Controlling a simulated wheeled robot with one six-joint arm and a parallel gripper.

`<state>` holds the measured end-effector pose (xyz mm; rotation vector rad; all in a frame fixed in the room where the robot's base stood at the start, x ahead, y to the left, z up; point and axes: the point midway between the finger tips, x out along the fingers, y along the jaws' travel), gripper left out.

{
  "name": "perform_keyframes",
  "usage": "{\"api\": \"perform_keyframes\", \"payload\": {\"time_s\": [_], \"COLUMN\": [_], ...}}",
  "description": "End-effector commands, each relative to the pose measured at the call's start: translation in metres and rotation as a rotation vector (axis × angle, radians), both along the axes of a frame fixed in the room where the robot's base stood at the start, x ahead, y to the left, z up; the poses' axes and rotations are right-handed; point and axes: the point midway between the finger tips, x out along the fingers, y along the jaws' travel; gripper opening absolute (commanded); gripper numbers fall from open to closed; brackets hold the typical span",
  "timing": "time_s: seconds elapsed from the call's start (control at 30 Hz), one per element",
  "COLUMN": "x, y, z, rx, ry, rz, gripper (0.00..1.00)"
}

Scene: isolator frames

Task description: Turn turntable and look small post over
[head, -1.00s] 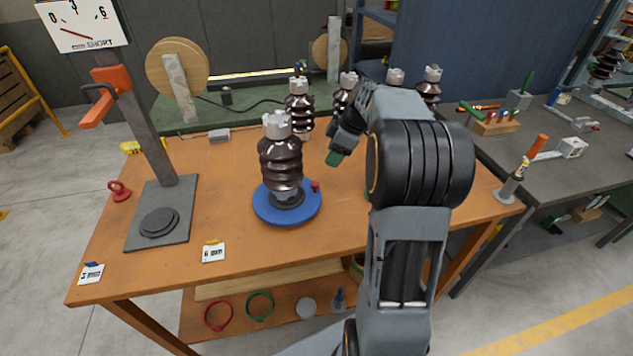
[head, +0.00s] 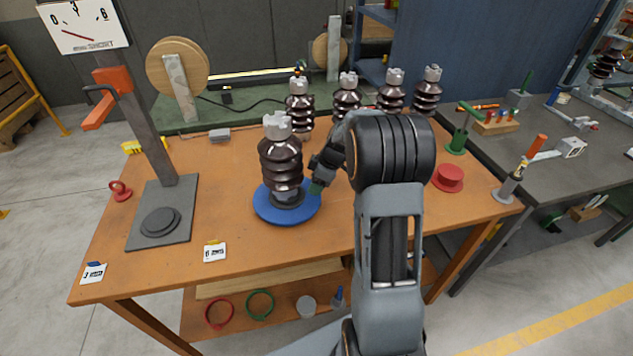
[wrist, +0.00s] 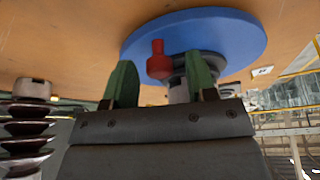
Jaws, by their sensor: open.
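The blue turntable (head: 270,212) lies on the orange workbench, left of my arm. A small post insulator (head: 281,160) with dark brown sheds and a light grey top cap stands upright on it. My gripper (head: 316,188) is at the turntable's right edge in the head view. In the wrist view, the turntable (wrist: 200,30) fills the upper middle, and its red knob (wrist: 158,62) shows between the two green fingertips of my gripper (wrist: 160,82). The fingers are apart, one on each side of the knob. Whether either touches it, I cannot tell. In the head view the knob is hidden by my gripper.
Several similar insulators (head: 347,95) stand along the bench's back edge. A press-like stand (head: 160,215) with a gauge above is at the left. A red spool-shaped piece (head: 448,178) and a green stand (head: 458,140) are at the right. The bench's front left is mostly clear.

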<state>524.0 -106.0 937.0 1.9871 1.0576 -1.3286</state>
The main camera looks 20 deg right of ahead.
Motion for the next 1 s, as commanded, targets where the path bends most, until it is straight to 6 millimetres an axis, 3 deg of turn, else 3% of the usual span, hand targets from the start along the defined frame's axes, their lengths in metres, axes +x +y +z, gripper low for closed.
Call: {"api": "perform_keyframes", "payload": {"time_s": [0.17, 0.7, 1.0], "x": [0.0000, 0.0001, 0.0006], "y": [0.0000, -0.0003, 0.0003], "z": [0.0000, 0.0005, 0.0004], "rx": [0.000, -0.001, -0.001], "ry": [0.000, -0.001, -0.001], "rz": [0.000, 0.000, 0.003], "gripper": [0.52, 0.01, 0.00]}}
